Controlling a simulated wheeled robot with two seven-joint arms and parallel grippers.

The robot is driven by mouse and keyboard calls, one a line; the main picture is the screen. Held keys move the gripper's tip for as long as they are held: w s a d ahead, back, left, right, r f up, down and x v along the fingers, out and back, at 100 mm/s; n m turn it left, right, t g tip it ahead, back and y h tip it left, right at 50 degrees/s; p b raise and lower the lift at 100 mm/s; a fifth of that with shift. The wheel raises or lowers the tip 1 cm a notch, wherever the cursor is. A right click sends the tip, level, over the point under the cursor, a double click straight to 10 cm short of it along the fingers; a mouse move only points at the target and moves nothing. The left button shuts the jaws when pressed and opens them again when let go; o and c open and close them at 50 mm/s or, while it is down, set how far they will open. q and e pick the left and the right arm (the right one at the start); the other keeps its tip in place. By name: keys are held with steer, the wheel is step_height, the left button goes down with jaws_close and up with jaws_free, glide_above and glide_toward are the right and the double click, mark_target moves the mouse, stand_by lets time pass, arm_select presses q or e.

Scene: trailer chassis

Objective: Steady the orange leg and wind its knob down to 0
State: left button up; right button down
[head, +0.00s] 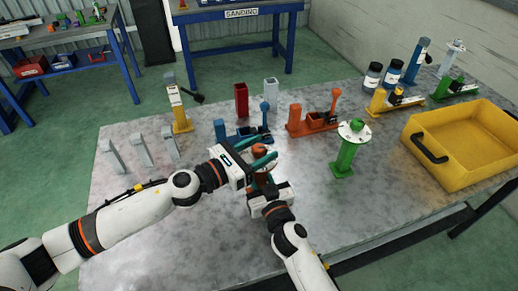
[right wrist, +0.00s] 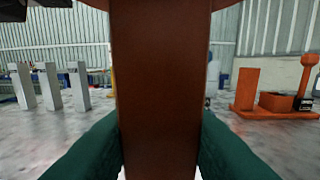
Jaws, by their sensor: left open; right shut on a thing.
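The orange leg (head: 261,178) stands on the metal table, largely hidden between my two grippers in the head view. In the right wrist view its flat orange-brown post (right wrist: 160,90) fills the middle, upright. My right gripper's teal fingers (right wrist: 160,150) press on both sides of the post. My left gripper (head: 263,157) comes in from the left at the leg's top, its teal fingers open and apart around the orange top piece (head: 258,152). The knob and any scale marks are too small or hidden to read.
A green leg with a pale round top (head: 346,148) stands to the right. An orange fixture (head: 312,121) and a blue fixture (head: 237,133) stand behind. Grey posts (head: 142,150) stand at left, a yellow bin (head: 465,150) at right. The front table area is mostly clear.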

arm_select(q)
steer(key=c, duration=1)
steer(key=shift+o, duration=0.2)
steer(key=shift+n+t+y, duration=0.4)
steer(key=shift+t, duration=0.1)
steer(key=n+t+y, duration=0.2)
steer(key=t+y, duration=0.1)
steer(key=shift+d+n, duration=0.1)
steer(key=shift+n, duration=0.3)
steer(key=n+t+y, duration=0.1)
steer(key=n+y, duration=0.1)
steer(key=y, duration=0.1)
steer(key=n+t+y, duration=0.2)
steer(key=y, duration=0.1)
steer(key=shift+n+y, duration=0.3)
steer(key=shift+y, duration=0.1)
steer(key=n+y, duration=0.2)
steer(key=y, duration=0.1)
steer(key=n+y, duration=0.2)
steer(key=y, duration=0.1)
steer(key=shift+n+y, duration=0.3)
steer(key=shift+y, duration=0.1)
steer(key=shift+w+r+n+g+y, duration=0.1)
steer(key=shift+n+g+y, duration=0.35)
steer(key=shift+n+y, duration=0.7)
steer(key=shift+r+n+g+y, duration=0.1)
steer(key=shift+n+g+y, duration=0.45)
steer(key=shift+y, duration=1.1)
